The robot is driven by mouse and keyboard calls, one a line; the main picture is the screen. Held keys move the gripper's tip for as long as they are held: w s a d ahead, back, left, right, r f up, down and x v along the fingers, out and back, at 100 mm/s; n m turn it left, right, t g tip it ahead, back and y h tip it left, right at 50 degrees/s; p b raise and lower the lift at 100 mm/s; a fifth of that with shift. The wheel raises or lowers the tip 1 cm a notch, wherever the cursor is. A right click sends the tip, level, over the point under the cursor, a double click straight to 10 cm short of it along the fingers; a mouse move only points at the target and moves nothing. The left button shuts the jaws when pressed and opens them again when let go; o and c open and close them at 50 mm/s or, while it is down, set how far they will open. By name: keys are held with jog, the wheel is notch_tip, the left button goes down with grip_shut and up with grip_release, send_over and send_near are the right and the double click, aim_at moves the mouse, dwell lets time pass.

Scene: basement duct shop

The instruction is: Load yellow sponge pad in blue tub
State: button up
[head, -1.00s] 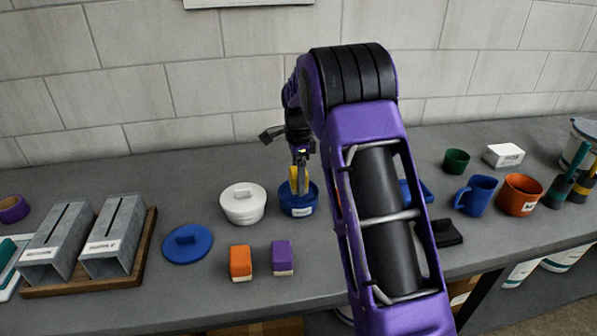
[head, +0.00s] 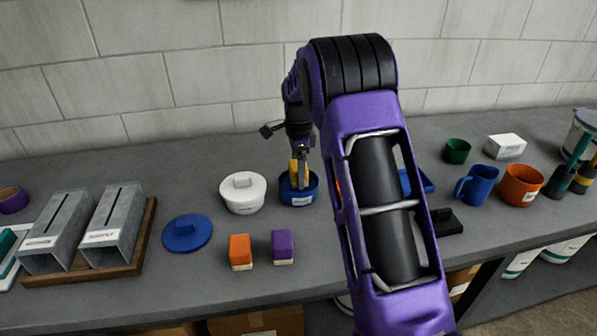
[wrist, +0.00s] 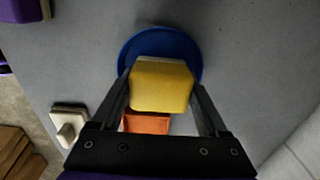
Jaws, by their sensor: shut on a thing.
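The blue tub (head: 299,198) stands open on the bench, right of a white lidded tub. My gripper (head: 301,163) points down over it, shut on the yellow sponge pad (head: 295,171). In the head view the pad's lower end is at the tub's opening; the front rim hides whether it touches the bottom. In the wrist view the pad (wrist: 162,86) is between both fingers and covers part of the round blue tub (wrist: 160,42).
The white tub (head: 243,196) is close on the left. A blue lid (head: 187,233), an orange pad (head: 240,252) and a purple pad (head: 283,247) lie in front. My arm hides part of the bench.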

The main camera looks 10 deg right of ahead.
jog(key=shift+f, duration=0.6)
dwell(1.4)
jog(key=shift+r+p, duration=0.8)
jog(key=shift+r, duration=2.75)
